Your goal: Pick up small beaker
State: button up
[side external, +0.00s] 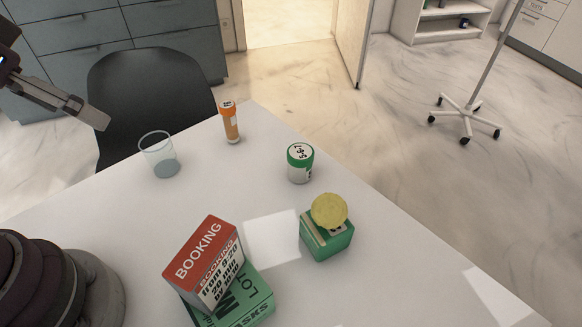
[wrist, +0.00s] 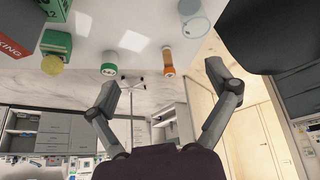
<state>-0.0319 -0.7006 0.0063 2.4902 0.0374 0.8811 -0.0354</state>
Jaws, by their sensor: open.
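The small beaker (side external: 160,155) is a clear glass cup standing upright on the white table near its far left edge. In the wrist view the beaker (wrist: 194,22) shows at the top, right of centre. My gripper (side external: 104,122) is at the upper left of the side external view, above and to the left of the beaker and apart from it. In the wrist view my gripper (wrist: 163,82) has its two fingers spread wide with nothing between them touching. The beaker is beyond the fingertips.
An orange vial (side external: 231,124) stands right of the beaker. A green-capped jar (side external: 299,164), a green box (side external: 328,240) with a yellow round thing (side external: 330,210) on it, and a red booking box (side external: 207,262) on a green box (side external: 250,300) are nearer. A dark chair (side external: 140,85) stands behind the table (side external: 110,205).

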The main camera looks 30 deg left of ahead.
jog(key=w+a+f+n+g+h, duration=0.2)
jog(key=w+f+n+h, duration=0.15)
jog(key=f+n, duration=0.35)
jog(key=n+t+h, duration=0.3)
jog(key=n+t, duration=0.5)
jog(key=n, duration=1.3)
send_near(161, 156)
jog(key=w, duration=0.1)
jog(key=w+f, duration=0.1)
jog(key=w, duration=0.1)
jog(key=shift+w+a+f, duration=0.1)
jog(key=shift+w+f, duration=0.15)
jog(key=shift+w, duration=0.1)
jog(key=shift+a+f+n, duration=0.1)
jog(key=shift+a+n, duration=0.15)
jog(key=shift+n, duration=0.55)
jog(key=shift+w+d+f+t, duration=0.1)
jog(key=shift+w+f+t, duration=0.1)
jog(key=shift+t, duration=0.2)
jog(key=x, duration=0.6)
jog(key=shift+w+d+f, duration=0.15)
jog(key=shift+w+d, duration=0.05)
jog(key=shift+w, duration=0.15)
jog(key=shift+c, duration=0.4)
jog(key=shift+y, duration=0.25)
jog(key=c, duration=1)
